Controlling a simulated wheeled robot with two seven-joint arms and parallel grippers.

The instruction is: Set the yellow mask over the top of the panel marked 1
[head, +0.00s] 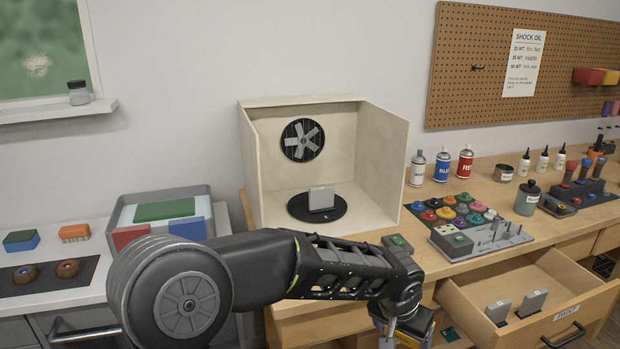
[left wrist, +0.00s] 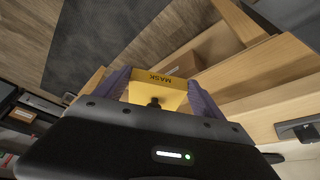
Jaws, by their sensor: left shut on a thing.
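In the head view the left gripper (head: 408,330) is at the bottom, in front of the bench and left of the open drawer. Only a little yellow shows there. One grey panel (head: 321,198) stands upright on the black turntable in the booth. Two more grey panels, a left one (head: 498,311) and a right one (head: 532,303), stand in the drawer. I cannot read which panel is marked 1. My right gripper is out of view.
The open-fronted booth (head: 382,160) has side walls around the black turntable (head: 300,211). The open drawer (head: 540,330) labelled PAINT juts out at lower right. Paint pots (head: 449,213), a grey block with pegs (head: 482,240) and bottles crowd the bench to the right.

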